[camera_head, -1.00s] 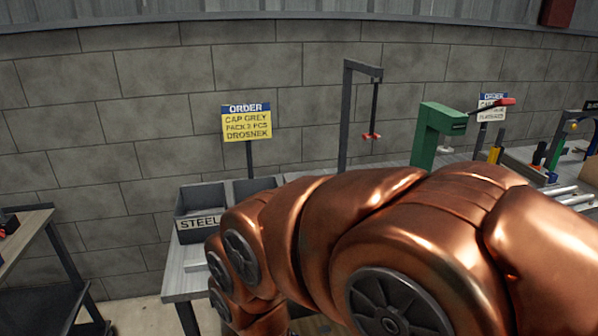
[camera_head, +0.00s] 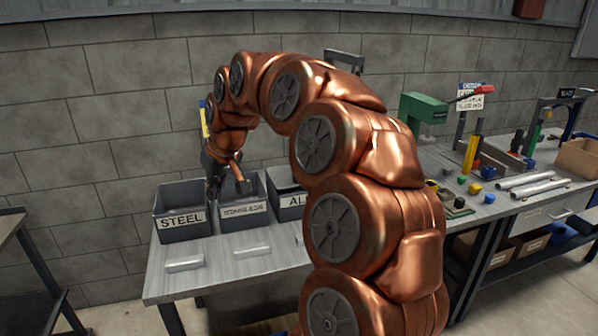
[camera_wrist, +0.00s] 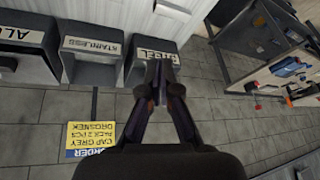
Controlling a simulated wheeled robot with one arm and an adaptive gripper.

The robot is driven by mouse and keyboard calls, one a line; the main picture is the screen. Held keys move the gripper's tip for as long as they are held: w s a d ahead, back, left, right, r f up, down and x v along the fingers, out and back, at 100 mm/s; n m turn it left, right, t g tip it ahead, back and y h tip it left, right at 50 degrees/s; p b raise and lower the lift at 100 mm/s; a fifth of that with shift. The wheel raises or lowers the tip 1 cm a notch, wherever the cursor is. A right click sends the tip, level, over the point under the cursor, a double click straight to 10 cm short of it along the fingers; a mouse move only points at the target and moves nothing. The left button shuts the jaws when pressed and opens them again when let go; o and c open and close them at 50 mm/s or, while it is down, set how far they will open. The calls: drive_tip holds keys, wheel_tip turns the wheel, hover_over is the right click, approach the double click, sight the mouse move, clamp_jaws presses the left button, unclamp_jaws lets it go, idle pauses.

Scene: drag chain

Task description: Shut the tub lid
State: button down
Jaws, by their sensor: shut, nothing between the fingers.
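I cannot make out the tub or its lid in either view; my arm covers the middle of the head view. My gripper (camera_head: 214,182) is above the rear part of the grey bins, near the gap between the STEEL bin (camera_head: 183,225) and the STAINLESS bin (camera_head: 244,217). In the wrist view my gripper (camera_wrist: 162,60) is shut and empty, its fingertips overlapping the STEEL bin (camera_wrist: 136,72). I cannot tell whether they touch it.
A third grey bin (camera_head: 289,203) stands right of the others. Two pale bars (camera_head: 184,264) lie before them on the workbench (camera_head: 225,278). A green press (camera_head: 424,113) and small coloured parts are farther right. A dark cart (camera_head: 30,262) stands left.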

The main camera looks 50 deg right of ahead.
drive_tip(key=w+d+m+t+h+b, duration=0.1)
drive_tip(key=d+m+h, duration=0.1)
drive_tip(key=d, duration=1.5)
drive_tip(key=w+d+m+t+h, duration=0.1)
drive_tip(key=w+d+m+h, duration=0.15)
drive_tip(key=d, duration=1.35)
drive_tip(key=p+x, duration=0.2)
drive_tip(key=x, duration=0.7)
drive_tip(key=shift+d+f, duration=0.1)
drive_tip(key=shift+d, duration=0.15)
drive_tip(key=shift+s+a+f+p, duration=0.15)
drive_tip(key=shift+f+p, duration=0.2)
drive_tip(key=shift+f, duration=0.6)
drive_tip(key=shift+s+d+f+p, duration=0.1)
drive_tip(key=shift+f+p, duration=0.2)
drive_tip(key=shift+f, duration=0.65)
drive_tip(key=shift+a+f, duration=0.1)
drive_tip(key=shift+f, duration=0.1)
drive_tip(key=f+b, duration=0.2)
drive_tip(key=b, duration=0.1)
drive_tip(key=shift+s+a+t+b, duration=0.1)
drive_tip(key=shift+s+t+b, duration=0.2)
drive_tip(key=shift+s+t, duration=0.1)
drive_tip(key=shift+a+f+t+h+b, duration=0.15)
drive_tip(key=shift+t+h+b, duration=0.2)
drive_tip(key=shift+b, duration=0.25)
